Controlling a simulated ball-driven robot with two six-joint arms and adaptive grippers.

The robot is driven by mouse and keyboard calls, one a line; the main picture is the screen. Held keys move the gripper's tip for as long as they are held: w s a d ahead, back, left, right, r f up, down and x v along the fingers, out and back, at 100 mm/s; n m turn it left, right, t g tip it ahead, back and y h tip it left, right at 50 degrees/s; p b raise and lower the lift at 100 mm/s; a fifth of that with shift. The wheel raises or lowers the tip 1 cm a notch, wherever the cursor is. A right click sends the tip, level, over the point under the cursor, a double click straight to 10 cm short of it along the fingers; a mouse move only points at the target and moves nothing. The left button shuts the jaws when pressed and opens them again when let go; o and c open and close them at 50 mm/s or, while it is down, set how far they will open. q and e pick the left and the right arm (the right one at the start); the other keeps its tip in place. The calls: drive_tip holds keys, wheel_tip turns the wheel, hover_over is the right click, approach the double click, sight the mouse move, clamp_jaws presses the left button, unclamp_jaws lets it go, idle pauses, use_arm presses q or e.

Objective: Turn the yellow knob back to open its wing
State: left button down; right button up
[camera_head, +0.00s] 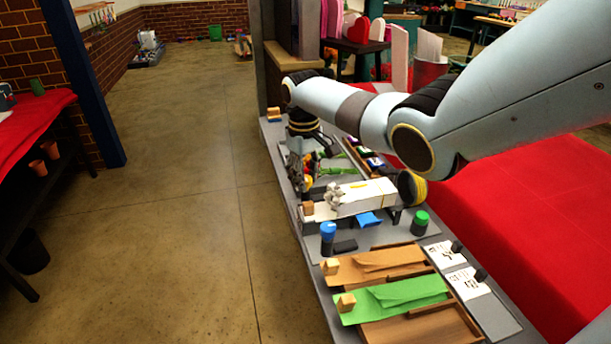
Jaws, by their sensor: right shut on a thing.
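My right arm comes in from the right and bends down at the wrist over the far part of the grey bench. My right gripper (298,178) points down there, its dark fingers shut at the yellow knob (307,183). The knob shows only as a small yellow patch beside the fingers; the rest is hidden. Small red and green parts sit close to it. The knob's wing cannot be made out clearly behind the gripper. My left gripper is not in view.
Nearer on the bench (310,252) stand a white box (372,196), a blue-capped container (328,232) and a green-capped one (421,218). Brown and green sheets (400,292) lie in front. A dark, yellow-edged round thing (412,188) stands beside the box. Open floor lies left.

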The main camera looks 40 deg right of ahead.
clamp_jaws()
drive_tip(key=n+p, duration=0.1)
drive_tip(key=n, duration=0.2)
drive_tip(key=shift+r, duration=0.1)
drive_tip(key=n+p, duration=0.1)
drive_tip(key=n, duration=0.4)
drive_tip(key=shift+p, duration=0.3)
drive_tip(key=n, duration=0.4)
drive_tip(key=shift+n, duration=0.4)
drive_tip(key=n, duration=0.5)
drive_tip(key=shift+n, duration=0.3)
